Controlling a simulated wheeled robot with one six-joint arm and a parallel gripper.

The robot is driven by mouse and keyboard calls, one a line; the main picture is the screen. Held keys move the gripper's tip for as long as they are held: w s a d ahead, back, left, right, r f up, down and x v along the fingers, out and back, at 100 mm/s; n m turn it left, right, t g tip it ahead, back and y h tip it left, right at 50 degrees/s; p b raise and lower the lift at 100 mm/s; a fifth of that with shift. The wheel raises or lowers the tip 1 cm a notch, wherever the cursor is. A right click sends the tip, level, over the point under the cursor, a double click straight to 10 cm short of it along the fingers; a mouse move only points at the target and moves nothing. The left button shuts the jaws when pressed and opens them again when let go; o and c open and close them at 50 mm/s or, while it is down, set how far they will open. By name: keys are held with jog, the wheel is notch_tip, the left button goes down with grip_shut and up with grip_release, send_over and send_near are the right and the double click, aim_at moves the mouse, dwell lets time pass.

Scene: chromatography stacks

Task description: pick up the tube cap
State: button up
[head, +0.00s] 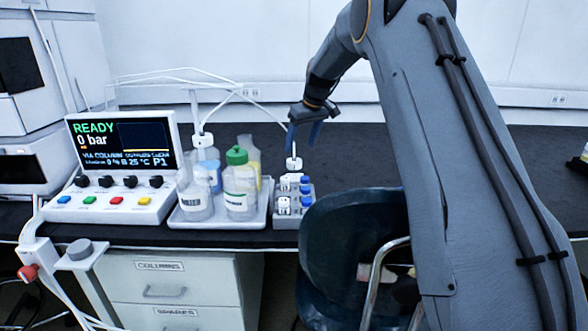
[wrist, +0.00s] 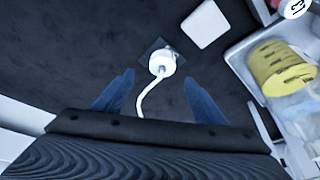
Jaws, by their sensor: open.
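The tube cap (wrist: 162,63) is white with a white tube running from it. In the wrist view it sits over a small dark square plate on the black bench, ahead of my fingertips and between their lines. It also shows in the head view (head: 293,163), just behind the vial rack. My gripper (wrist: 160,85) is open, with its two blue fingers apart and nothing between them but part of the tube. In the head view my gripper (head: 304,138) points down above the cap. The exact height gap is hard to tell.
A rack of vials (head: 293,222) stands in front of the cap. A tray (head: 218,220) of bottles is left of it, beside a control panel (head: 122,165). A white square block (wrist: 200,24) lies near the cap. A dark chair (head: 352,245) stands before the bench.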

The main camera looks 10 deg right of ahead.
aim_at(295, 159)
jog(key=x, duration=0.7)
jog(key=shift+s+a+f, duration=0.15)
jog(key=shift+f, duration=0.05)
jog(key=c, duration=1.2)
